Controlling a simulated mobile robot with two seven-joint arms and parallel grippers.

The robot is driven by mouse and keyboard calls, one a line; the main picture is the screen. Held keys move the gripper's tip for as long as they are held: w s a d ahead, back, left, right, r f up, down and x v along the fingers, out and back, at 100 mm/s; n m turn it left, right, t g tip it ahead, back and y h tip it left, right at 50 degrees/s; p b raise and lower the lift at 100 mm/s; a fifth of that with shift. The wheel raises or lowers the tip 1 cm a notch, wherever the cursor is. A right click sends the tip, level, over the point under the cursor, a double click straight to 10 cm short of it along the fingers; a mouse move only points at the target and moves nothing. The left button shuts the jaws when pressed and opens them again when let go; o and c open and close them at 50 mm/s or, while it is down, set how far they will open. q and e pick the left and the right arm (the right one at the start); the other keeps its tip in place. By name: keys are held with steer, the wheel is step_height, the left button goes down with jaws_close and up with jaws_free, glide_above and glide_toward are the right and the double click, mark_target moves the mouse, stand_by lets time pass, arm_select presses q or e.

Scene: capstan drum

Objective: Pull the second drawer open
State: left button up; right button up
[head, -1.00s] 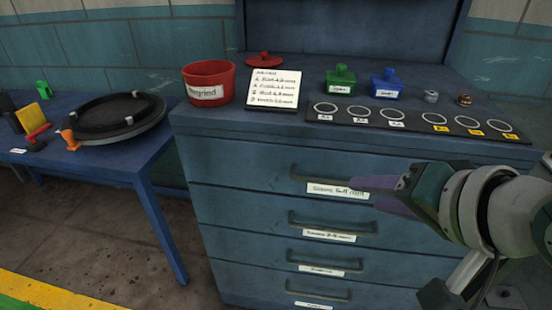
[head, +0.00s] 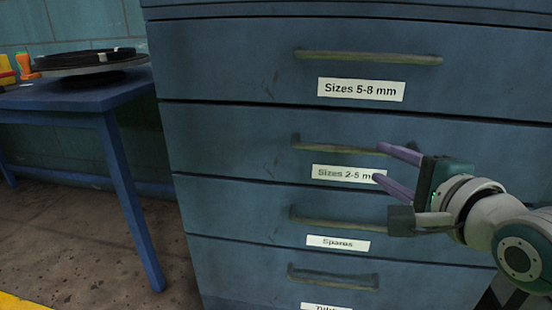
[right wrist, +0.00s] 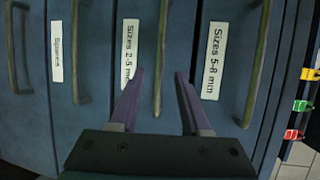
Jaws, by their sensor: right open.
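The second drawer (head: 230,140) of the blue cabinet is shut and labelled "Sizes 2-5 mm". Its bar handle (head: 335,147) is above the label, and the right end is hidden behind my gripper. My right gripper (head: 380,163) is open and empty at that end, its two purple fingers pointing at the drawer front. In the right wrist view the handle (right wrist: 163,50) runs between the fingertips of my gripper (right wrist: 160,74), one on each side. I cannot tell whether they touch it. My left gripper is in neither view.
The top drawer (head: 230,60), "Sizes 5-8 mm", is above, and the "Spares" drawer (head: 240,210) is below with its handle (head: 335,222) close under my gripper. All look shut. A blue table (head: 60,97) with a black round tray-like item (head: 85,60) stands left.

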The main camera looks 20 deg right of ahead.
mark_target(359, 151)
steer(key=b+x, duration=0.4)
steer(key=x, duration=0.4)
steer(key=shift+w, duration=0.2)
steer(key=shift+w+d+b, duration=0.1)
steer(key=shift+w+b, duration=0.2)
steer(key=shift+w, duration=0.25)
jaws_close()
stand_by(0.6)
